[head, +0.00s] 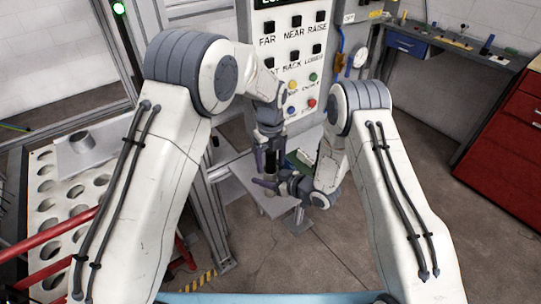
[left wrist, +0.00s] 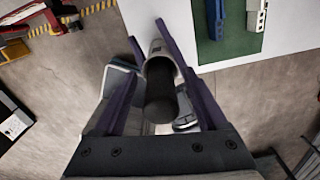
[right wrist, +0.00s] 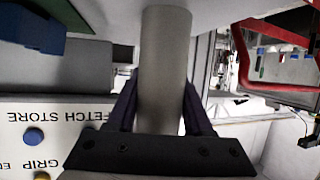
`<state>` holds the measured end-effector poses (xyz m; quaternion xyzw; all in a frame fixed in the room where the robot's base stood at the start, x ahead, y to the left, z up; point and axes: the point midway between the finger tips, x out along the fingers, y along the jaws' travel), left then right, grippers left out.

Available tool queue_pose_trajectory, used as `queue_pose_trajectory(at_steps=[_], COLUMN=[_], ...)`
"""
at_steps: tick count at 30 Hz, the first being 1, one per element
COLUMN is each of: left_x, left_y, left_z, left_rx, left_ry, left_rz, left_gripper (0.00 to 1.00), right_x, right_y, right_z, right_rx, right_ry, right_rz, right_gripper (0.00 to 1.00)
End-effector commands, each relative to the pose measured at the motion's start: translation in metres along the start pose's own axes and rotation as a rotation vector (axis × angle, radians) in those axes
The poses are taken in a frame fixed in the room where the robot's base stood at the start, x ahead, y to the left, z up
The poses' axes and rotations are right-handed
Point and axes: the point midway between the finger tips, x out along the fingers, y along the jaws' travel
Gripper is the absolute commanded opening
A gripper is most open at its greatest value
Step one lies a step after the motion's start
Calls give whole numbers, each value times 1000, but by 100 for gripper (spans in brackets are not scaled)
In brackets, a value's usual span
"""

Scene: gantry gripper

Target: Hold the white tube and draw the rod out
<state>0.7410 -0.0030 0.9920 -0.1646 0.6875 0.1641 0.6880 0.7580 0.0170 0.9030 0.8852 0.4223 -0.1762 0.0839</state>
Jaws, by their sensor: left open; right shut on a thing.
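The white tube (right wrist: 165,50) stands upright between the fingers of my right gripper (right wrist: 160,100), which is shut on its side. In the left wrist view the tube's rim (left wrist: 158,47) shows with the dark rod (left wrist: 160,95) sticking out of its top toward the camera. My left gripper (left wrist: 163,75) is open, with one finger on each side of the rod. In the head view my left gripper (head: 269,158) is above my right gripper (head: 270,182), and both are small and partly hidden by each other. How much of the rod is inside the tube is hidden.
A control panel (head: 290,60) with buttons stands behind. A perforated rack (head: 45,215) is at the left and a red cabinet (head: 510,140) at the right.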

Motion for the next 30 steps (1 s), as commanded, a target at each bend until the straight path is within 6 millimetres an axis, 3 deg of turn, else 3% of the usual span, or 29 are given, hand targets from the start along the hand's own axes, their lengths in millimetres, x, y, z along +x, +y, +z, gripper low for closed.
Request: queue_pose_trajectory(at_steps=[6,8,12,30], left_x=[0,0,0,-18], left_y=[0,0,0,0], left_z=[0,0,0,0], left_rx=[0,0,0,0], left_ry=[0,0,1,0], left_rz=[0,0,0,-1], left_gripper=[74,55,2,0], right_x=[0,0,0,0], right_y=[0,0,0,0], right_z=[0,0,0,0], right_rx=[0,0,0,0], right_ry=[1,1,1,-1], right_rz=[0,0,0,1], right_gripper=[0,0,0,0])
